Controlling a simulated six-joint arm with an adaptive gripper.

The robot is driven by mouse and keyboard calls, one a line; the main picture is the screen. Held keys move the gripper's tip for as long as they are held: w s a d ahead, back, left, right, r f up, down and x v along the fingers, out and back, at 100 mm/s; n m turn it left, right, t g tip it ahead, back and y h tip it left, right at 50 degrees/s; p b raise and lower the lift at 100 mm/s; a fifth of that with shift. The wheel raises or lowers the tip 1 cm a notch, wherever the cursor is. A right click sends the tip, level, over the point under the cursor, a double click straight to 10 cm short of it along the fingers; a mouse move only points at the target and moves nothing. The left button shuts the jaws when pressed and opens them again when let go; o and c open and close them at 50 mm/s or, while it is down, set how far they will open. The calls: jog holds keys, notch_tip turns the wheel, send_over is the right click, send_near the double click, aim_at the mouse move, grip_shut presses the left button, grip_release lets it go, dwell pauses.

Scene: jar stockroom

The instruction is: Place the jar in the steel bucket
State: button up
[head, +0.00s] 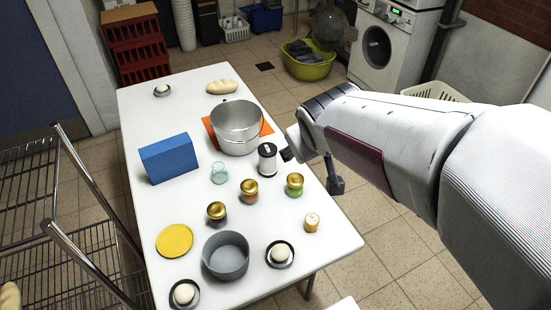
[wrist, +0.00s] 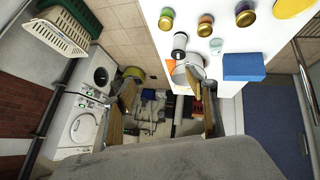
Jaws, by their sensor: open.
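The steel bucket (head: 237,121) stands upright and open on an orange mat, near the middle of the table. Three gold-lidded jars stand in front of it: one dark (head: 217,213), one orange-brown (head: 249,191), one green (head: 294,185). Which jar the task means I cannot tell. My gripper (head: 312,168) is at the table's right edge, beside a black-and-white canister (head: 267,163). In the wrist view my gripper (wrist: 160,100) is open with nothing between its fingers. The bucket (wrist: 187,76) shows beyond them.
A blue box (head: 169,158), a glass cup (head: 219,173), a grey pot (head: 226,256), a yellow plate (head: 174,241) and a bread loaf (head: 222,87) are on the white table (head: 150,110). Wire shelving (head: 60,230) stands left. A washing machine (head: 378,45) is behind.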

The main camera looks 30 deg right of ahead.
jog(key=w+d+f+n+t+y, duration=0.1)
jog(key=w+d+f+n+t, duration=0.15)
jog(key=w+d+f, duration=0.95)
jog(key=n+t+y, duration=0.2)
jog(key=t+y, duration=0.1)
jog(key=y, duration=0.4)
send_near(295, 185)
jog(key=shift+g, duration=0.25)
jog(key=w, duration=0.2)
jog(key=w+d+f, duration=0.1)
jog(key=w+d, duration=0.1)
jog(key=w, duration=0.1)
jog(key=shift+w+f, duration=0.3)
jog(key=shift+s+a+f+m, duration=0.25)
jog(key=shift+s+a+f, duration=0.2)
jog(key=shift+s, duration=0.15)
jog(key=shift+y, duration=0.3)
jog(key=shift+w, duration=0.1)
jog(key=shift+x, duration=1.2)
jog(key=shift+w, duration=0.1)
